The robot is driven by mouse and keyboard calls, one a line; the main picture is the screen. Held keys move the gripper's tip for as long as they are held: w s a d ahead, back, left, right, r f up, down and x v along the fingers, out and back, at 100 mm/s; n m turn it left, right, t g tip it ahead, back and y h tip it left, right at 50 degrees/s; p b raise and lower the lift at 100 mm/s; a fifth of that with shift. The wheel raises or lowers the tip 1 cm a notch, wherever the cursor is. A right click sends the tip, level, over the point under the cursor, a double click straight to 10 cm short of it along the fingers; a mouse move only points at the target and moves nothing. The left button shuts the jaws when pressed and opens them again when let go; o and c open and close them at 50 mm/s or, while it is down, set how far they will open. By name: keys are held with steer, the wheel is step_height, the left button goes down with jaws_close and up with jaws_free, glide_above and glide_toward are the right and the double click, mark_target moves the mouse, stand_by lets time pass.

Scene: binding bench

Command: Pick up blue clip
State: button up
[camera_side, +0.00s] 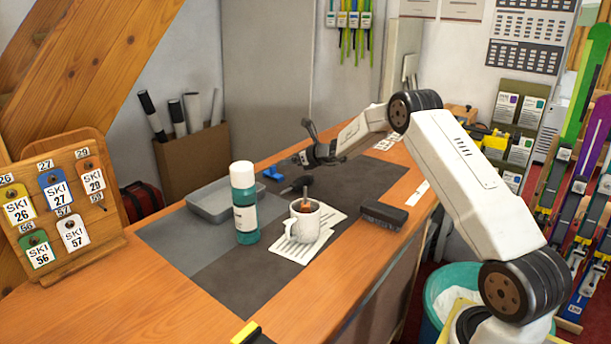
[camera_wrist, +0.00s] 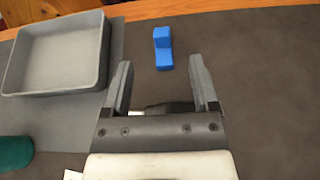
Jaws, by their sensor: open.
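The blue clip (camera_side: 273,173) lies on the dark mat, near its far edge, to the right of the grey tray in the side view. In the wrist view the blue clip (camera_wrist: 163,48) is ahead of the fingertips, roughly midway between them. My gripper (camera_side: 302,158) is open and empty, to the right of the clip in the side view. In the wrist view my gripper (camera_wrist: 160,75) shows both fingers spread apart, with the clip beyond them and not touching.
A grey tray (camera_side: 193,205) sits left of the clip; its rim also shows in the wrist view (camera_wrist: 103,45). A green bottle (camera_side: 244,200), a mug (camera_side: 304,222) on papers and a black brush (camera_side: 384,215) stand nearer. A dark object (camera_side: 296,185) lies below my gripper.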

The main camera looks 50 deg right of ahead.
mark_target(274, 167)
steer(key=shift+f, duration=1.2)
steer(key=shift+x, duration=1.3)
steer(key=shift+w, duration=0.2)
steer(key=shift+x, duration=2.4)
steer(key=shift+f, duration=0.15)
steer(key=shift+s, duration=0.1)
jaws_close()
